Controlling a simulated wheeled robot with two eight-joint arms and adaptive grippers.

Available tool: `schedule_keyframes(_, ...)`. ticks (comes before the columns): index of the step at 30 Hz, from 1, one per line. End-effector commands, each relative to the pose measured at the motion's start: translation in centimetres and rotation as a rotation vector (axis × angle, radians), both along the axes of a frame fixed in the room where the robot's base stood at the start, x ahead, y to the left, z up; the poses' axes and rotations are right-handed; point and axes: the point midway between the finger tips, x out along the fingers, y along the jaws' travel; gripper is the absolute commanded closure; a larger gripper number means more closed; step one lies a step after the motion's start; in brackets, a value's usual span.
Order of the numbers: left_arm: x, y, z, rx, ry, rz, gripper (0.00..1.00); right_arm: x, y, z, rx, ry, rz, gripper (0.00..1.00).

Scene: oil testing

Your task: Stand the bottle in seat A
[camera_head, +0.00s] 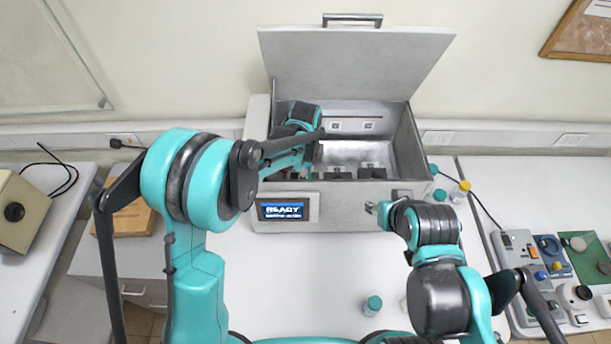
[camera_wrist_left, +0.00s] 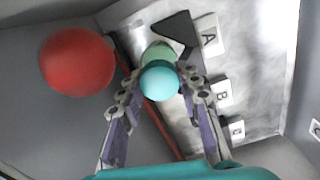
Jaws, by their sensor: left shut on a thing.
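The bottle (camera_wrist_left: 158,55) has a teal cap and a pale green body. In the left wrist view my left gripper (camera_wrist_left: 160,88) is shut on it near the cap. The bottle is beside the plate marked A (camera_wrist_left: 208,37) and a dark wedge-shaped part (camera_wrist_left: 175,27). Its base is hidden, so I cannot tell whether it is seated. In the head view my left arm reaches into the open grey machine (camera_head: 345,213) and hides the bottle. My right gripper (camera_head: 373,208) is in front of the machine, too small to judge its fingers.
Plates B (camera_wrist_left: 222,92) and C (camera_wrist_left: 236,128) follow A. A red round thing (camera_wrist_left: 78,62) is close on the left. The machine's lid (camera_head: 355,65) stands raised; its screen (camera_head: 281,210) reads READY. A teal-capped bottle (camera_head: 372,306) stands on the front table.

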Motion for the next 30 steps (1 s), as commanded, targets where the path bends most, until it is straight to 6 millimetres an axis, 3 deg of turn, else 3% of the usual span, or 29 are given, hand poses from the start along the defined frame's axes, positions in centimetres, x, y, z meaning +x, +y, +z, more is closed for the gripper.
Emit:
schedule_keyframes(11,0.0,0.0,-0.5,0.0,0.0,0.0,1.0,0.0,0.0,-0.5,0.0,0.0,0.0,0.6)
schedule_keyframes(12,0.0,0.0,-0.4,0.0,0.0,0.0,0.56,0.0,0.0,-0.4,0.0,0.0,0.0,0.6)
schedule_keyframes(14,0.0,0.0,-0.3,0.0,0.0,0.0,0.46,0.0,0.0,-0.3,0.0,0.0,0.0,0.6)
schedule_keyframes(25,0.0,0.0,0.2,0.0,0.0,0.0,0.46,0.0,0.0,0.2,0.0,0.0,0.0,0.6)
schedule_keyframes(30,-0.1,0.0,2.8,0.0,0.0,0.0,0.46,0.0,0.0,0.0,0.0,0.0,0.0,0.6)
